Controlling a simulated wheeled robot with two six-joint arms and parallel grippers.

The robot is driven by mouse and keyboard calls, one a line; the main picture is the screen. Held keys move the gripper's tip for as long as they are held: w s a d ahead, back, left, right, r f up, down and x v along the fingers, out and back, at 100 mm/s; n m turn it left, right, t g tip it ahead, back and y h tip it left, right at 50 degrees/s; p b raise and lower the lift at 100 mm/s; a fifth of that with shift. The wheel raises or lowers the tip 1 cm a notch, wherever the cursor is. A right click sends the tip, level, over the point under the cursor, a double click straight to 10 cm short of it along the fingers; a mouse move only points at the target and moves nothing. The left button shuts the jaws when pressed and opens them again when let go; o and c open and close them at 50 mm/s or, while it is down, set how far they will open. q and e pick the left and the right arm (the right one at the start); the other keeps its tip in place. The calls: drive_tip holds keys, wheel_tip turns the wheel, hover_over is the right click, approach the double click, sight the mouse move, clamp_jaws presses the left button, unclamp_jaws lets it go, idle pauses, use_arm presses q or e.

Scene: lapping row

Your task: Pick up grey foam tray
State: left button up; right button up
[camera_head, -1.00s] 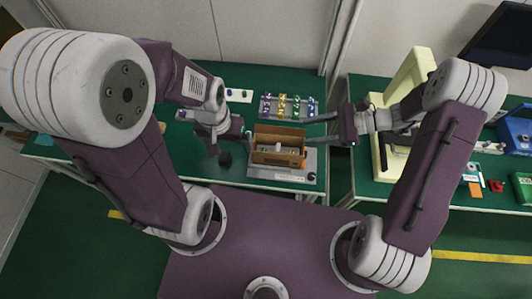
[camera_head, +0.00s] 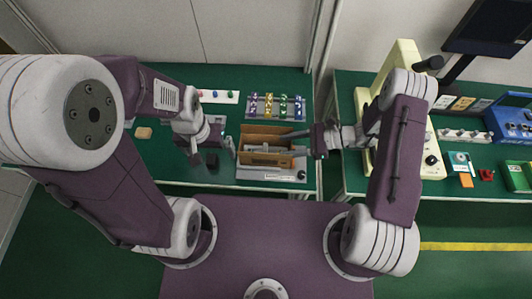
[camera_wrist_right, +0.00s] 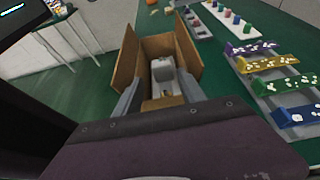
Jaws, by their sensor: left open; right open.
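An open brown box (camera_head: 248,139) stands on a grey plate on the green bench, and its inside also shows in the right wrist view (camera_wrist_right: 187,52). A pale grey piece (camera_wrist_right: 163,72) lies inside the box; I cannot tell for sure that it is the grey foam tray. My right gripper (camera_head: 293,136) is open at the right end of the box, its two grey fingers spread across that end in the right wrist view (camera_wrist_right: 162,88). My left gripper (camera_head: 222,155) is open and empty, just left of the box. Contact is unclear.
A rack of coloured holders (camera_head: 275,106) lies behind the box. A white strip (camera_head: 217,96) with small coloured pieces lies back left. The grey plate (camera_head: 262,174) has a black knob. A cream machine (camera_head: 404,65) stands on the right bench, near my right arm.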

sight(274, 149)
drive_tip(key=x, duration=0.1)
drive_tip(key=p+x, duration=0.1)
drive_tip(key=x, duration=0.1)
drive_tip(key=shift+s+f, duration=0.15)
drive_tip(key=shift+s, duration=0.25)
drive_tip(key=shift+s+a+f, duration=0.1)
drive_tip(key=shift+a+f, duration=0.2)
drive_tip(key=shift+f, duration=0.05)
drive_tip(key=shift+w+a+f, duration=0.25)
drive_tip(key=shift+w+a, duration=0.2)
drive_tip(key=shift+a, duration=0.35)
drive_tip(key=shift+c, duration=1)
drive_tip(key=shift+a, duration=0.1)
drive_tip(key=c, duration=0.5)
drive_tip(key=shift+s+r, duration=0.1)
clamp_jaws()
use_arm(q)
drive_tip(key=shift+s+a+r, duration=0.1)
drive_tip(key=shift+r, duration=0.4)
use_arm(e)
wheel_tip(274, 149, up, 10)
drive_tip(key=shift+w+d+r, duration=0.2)
drive_tip(key=shift+w+d, duration=0.05)
drive_tip(key=shift+d, duration=0.05)
